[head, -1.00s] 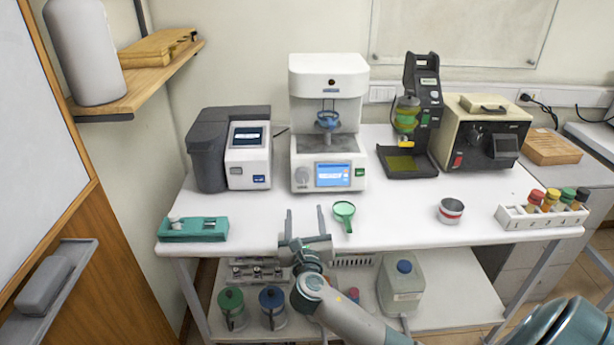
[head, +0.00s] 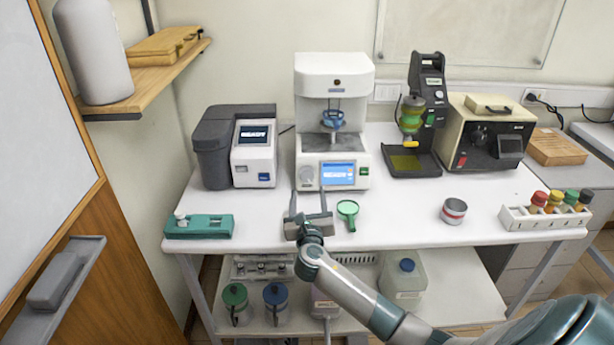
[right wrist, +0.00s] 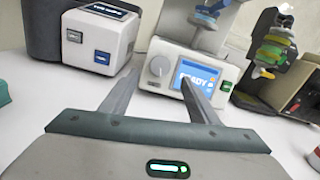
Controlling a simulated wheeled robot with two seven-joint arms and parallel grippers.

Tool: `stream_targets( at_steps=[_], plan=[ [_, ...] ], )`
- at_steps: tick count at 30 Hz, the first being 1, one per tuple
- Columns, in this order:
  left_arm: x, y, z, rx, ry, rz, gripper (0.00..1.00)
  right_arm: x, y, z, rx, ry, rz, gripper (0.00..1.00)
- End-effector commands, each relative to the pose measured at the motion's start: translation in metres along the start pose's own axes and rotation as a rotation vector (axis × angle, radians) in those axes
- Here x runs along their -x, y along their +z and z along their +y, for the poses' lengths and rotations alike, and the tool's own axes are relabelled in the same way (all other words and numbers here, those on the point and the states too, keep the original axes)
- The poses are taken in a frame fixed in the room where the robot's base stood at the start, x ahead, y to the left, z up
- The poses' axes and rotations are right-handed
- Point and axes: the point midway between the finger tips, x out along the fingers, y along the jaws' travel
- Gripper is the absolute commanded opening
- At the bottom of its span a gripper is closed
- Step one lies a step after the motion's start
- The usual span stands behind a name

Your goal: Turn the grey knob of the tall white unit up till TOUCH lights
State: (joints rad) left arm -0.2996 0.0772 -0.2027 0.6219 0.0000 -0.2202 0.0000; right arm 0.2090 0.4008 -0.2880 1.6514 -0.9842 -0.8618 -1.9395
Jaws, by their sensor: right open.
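The tall white unit (head: 334,125) stands at the back middle of the table. Its screen (head: 338,174) is blue and reads READY. Its grey knob (head: 306,174) is on the front left of the base, left of the screen; it also shows in the right wrist view (right wrist: 159,66), where the screen (right wrist: 194,73) is partly covered by a finger. My right gripper (head: 308,198) is open and empty, in front of the unit and below the knob in the head view. In the right wrist view its fingers (right wrist: 160,90) point towards the unit's base, apart from the knob. My left gripper is not in view.
A green-rimmed strainer (head: 347,209) lies just right of my right gripper. A grey-and-white device (head: 253,152) stands left of the unit and a black stand (head: 428,120) right of it. A teal block (head: 199,226) is at the table's left front. A can (head: 453,211) stands to the right.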

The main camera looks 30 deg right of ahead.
Motion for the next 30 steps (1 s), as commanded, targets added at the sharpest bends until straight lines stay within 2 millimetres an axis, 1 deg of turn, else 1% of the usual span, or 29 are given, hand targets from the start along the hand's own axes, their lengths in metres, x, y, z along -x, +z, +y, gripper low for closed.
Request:
stream_targets(
  at_steps=[1,6,12,15,21,30],
  plan=[
    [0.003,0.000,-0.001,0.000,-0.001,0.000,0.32,-0.010,0.002,-0.001,0.002,-0.003,0.001,0.55],
    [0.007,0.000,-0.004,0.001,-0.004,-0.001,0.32,-0.038,0.002,-0.001,0.002,-0.002,0.001,0.55],
    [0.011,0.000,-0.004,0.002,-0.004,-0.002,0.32,-0.068,0.001,0.000,0.000,-0.001,0.002,0.55],
    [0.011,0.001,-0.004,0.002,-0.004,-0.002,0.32,-0.080,0.000,0.000,0.001,-0.001,0.001,0.55],
    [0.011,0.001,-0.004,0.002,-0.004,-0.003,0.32,-0.094,-0.001,0.000,0.000,-0.001,0.001,0.55],
    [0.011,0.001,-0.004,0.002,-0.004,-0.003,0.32,-0.097,-0.001,0.000,0.000,0.000,0.001,0.55]
  ],
)
